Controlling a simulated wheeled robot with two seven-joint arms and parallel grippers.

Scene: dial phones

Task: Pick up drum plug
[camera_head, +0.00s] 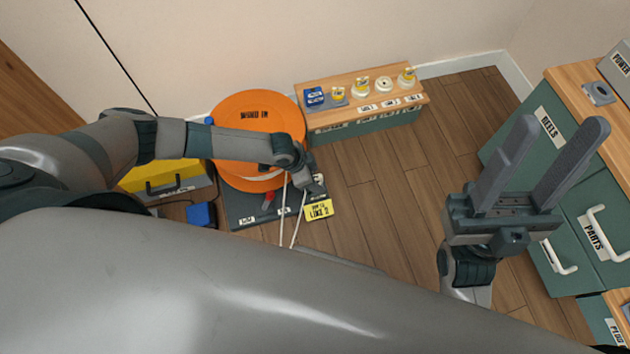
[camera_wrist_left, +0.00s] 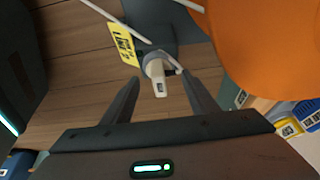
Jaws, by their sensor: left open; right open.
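The drum plug is a pale plug with a small dark label, in the left wrist view (camera_wrist_left: 157,74). It lies just beyond and between the fingertips of my open left gripper (camera_wrist_left: 160,88), and no grip on it shows. In the head view my left gripper (camera_head: 314,184) is low beside the orange cable drum (camera_head: 240,108) and largely hides the plug. The drum also shows in the left wrist view (camera_wrist_left: 265,40). A yellow tag (camera_head: 319,210) lies by the plug. My right gripper (camera_head: 558,135) is open and empty, high at the right.
A dark base (camera_head: 238,211) with pale cables lies under the drum. A yellow case (camera_head: 165,178) and a blue block (camera_head: 201,215) are to its left. A wood-topped bench (camera_head: 345,85) with small parts stands behind. Green drawers (camera_head: 563,205) stand right. Floor between is clear.

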